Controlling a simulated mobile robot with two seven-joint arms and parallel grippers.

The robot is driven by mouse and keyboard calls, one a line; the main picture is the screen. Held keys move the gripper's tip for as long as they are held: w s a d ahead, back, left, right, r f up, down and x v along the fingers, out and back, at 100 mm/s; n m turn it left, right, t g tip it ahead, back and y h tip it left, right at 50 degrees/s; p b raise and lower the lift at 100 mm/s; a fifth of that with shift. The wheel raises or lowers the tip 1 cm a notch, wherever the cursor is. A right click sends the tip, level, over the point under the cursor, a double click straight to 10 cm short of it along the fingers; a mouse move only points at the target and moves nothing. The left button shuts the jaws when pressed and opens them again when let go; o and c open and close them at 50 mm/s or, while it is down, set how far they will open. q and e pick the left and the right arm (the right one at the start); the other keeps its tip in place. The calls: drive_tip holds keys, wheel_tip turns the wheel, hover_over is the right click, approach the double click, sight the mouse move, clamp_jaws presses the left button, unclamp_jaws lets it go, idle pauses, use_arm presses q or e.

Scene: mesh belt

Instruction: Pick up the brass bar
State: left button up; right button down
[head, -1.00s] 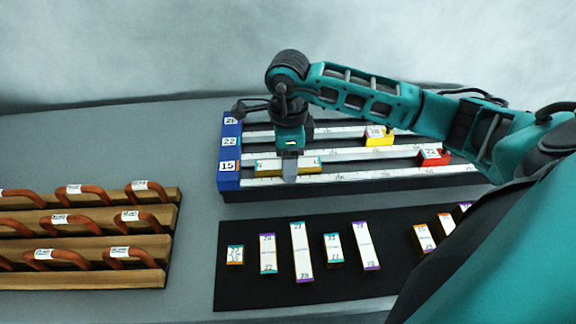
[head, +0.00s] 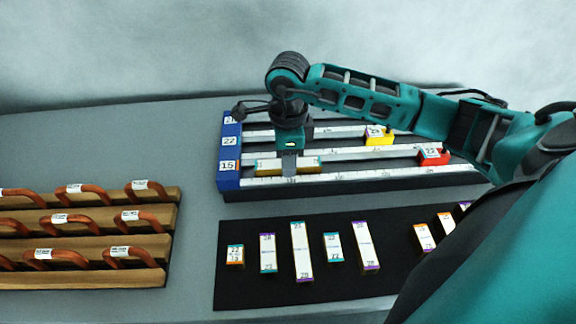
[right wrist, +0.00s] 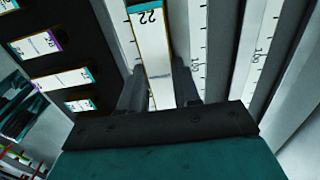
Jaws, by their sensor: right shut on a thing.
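The brass bar (head: 308,164), with a pale label on top and a teal end, lies lengthwise along the front lane of the ruled rack (head: 345,179), close to its blue end block. My right gripper (head: 289,167) points down over the bar's middle and is shut on it. In the right wrist view the bar (right wrist: 155,50) runs between my two fingers, and its label reads 22. I cannot tell whether the bar is touching the lane or just above it. My left gripper is not in view.
A yellow block (head: 379,139) and a red block (head: 433,158) sit farther right on the rack. Several labelled bars lie on the black mat (head: 290,294) in front. A wooden rack (head: 90,281) with copper bent tubes stands at the left. Grey table between is clear.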

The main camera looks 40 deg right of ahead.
drive_tip(key=shift+r, duration=0.1)
idle(0.3)
drive_tip(key=shift+w+r, duration=0.1)
drive_tip(key=shift+r, duration=0.35)
wheel_tip(320, 180, up, 19)
drive_tip(key=p, duration=0.2)
